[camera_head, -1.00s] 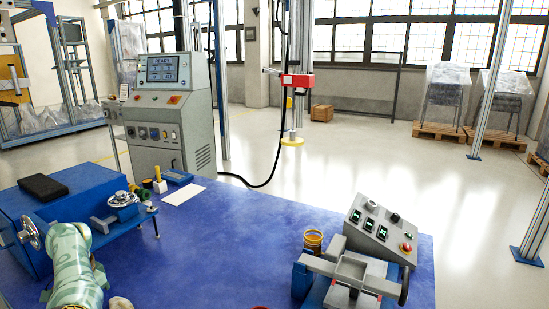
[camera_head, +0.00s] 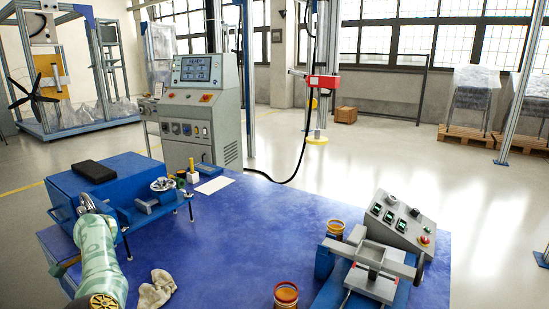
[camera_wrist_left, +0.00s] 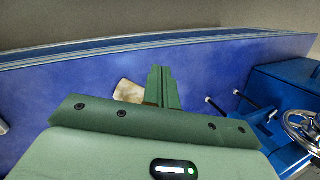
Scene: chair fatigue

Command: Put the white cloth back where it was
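The white cloth (camera_head: 156,289) lies crumpled on the blue table (camera_head: 235,240) near its front edge, just right of my left arm in the head view. In the left wrist view the cloth (camera_wrist_left: 128,91) shows as a pale, brownish patch beside my left gripper's fingers (camera_wrist_left: 164,88), apparently apart from them. The green fingers look closed together, with no cloth visible between them. In the head view the left gripper cannot be made out clearly. My right gripper is out of view.
A blue machine (camera_head: 118,180) with a handwheel (camera_wrist_left: 302,128) and a black pad (camera_head: 94,171) stands at the table's left. A grey control box (camera_head: 401,226) and clamp fixture (camera_head: 370,278) stand at right. An open tin (camera_head: 286,294) is at the front. The table's middle is clear.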

